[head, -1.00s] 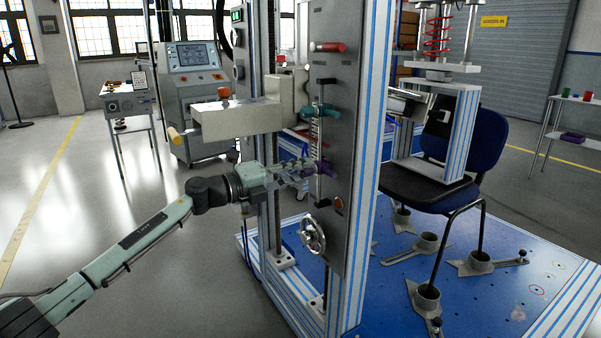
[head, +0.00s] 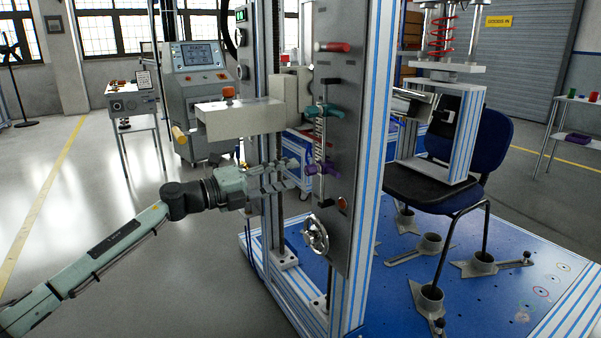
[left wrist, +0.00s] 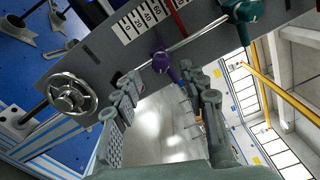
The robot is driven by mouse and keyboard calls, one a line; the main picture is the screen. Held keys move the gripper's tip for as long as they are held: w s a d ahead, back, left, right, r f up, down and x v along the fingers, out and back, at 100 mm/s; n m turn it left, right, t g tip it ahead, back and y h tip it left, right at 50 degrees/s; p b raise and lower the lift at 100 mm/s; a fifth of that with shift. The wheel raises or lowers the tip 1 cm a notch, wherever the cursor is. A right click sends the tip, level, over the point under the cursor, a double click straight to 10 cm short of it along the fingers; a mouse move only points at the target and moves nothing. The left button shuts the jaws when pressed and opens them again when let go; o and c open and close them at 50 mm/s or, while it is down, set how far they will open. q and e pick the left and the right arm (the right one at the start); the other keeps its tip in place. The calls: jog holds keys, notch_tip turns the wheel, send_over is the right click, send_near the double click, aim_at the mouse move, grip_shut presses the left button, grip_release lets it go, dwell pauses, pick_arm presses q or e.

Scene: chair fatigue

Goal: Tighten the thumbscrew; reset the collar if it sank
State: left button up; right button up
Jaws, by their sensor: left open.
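A purple collar with a protruding knob (head: 324,168) sits low on a thin vertical rod on the grey upright panel (head: 338,60). A teal collar (head: 326,111) sits higher on the same rod, beside a scale (head: 320,138). I cannot tell thread tightness. My left gripper (head: 290,174) is open and empty, just left of the purple collar and apart from it. In the left wrist view the purple collar (left wrist: 162,62) shows beyond the gap between the open fingers (left wrist: 165,93), and the teal collar (left wrist: 243,14) is at the upper right. My right gripper is out of view.
A pale box-shaped arm (head: 238,119) juts left above my left gripper. A blue chair (head: 483,150) stands on the blue base plate at right.

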pick_arm(q)
jog(key=v, duration=0.6)
jog(key=shift+s+a, duration=0.25)
jog(key=shift+s, duration=0.05)
jog(key=s+a+f+n+t+y, duration=0.1)
jog(key=s+a+f+n+y, duration=0.3)
jog(key=f+n, duration=0.45)
jog(key=s+a+f+n+t+y+p, duration=0.1)
jog(key=s+a+f+n+y, duration=0.1)
jog(key=f+n+y, duration=0.55)
jog(key=s+a+f+n+t+y, duration=0.1)
jog(key=s+a+f+n+y, duration=0.3)
jog(key=f+n, duration=0.55)
jog(key=s+f+n+g, duration=0.2)
jog(key=s+f, duration=0.4)
jog(key=s, duration=0.3)
jog(key=s+a+f+n+g, duration=0.1)
jog(key=s+f+g, duration=0.4)
jog(key=s, duration=0.5)
jog(key=s+f+n+g, duration=0.2)
jog(key=s+f, duration=0.4)
jog(key=s, duration=0.3)
jog(key=shift+s+a+f+n+g, duration=0.25)
jog(key=shift+f+n+g, duration=0.1)
jog(key=shift+g, duration=0.45)
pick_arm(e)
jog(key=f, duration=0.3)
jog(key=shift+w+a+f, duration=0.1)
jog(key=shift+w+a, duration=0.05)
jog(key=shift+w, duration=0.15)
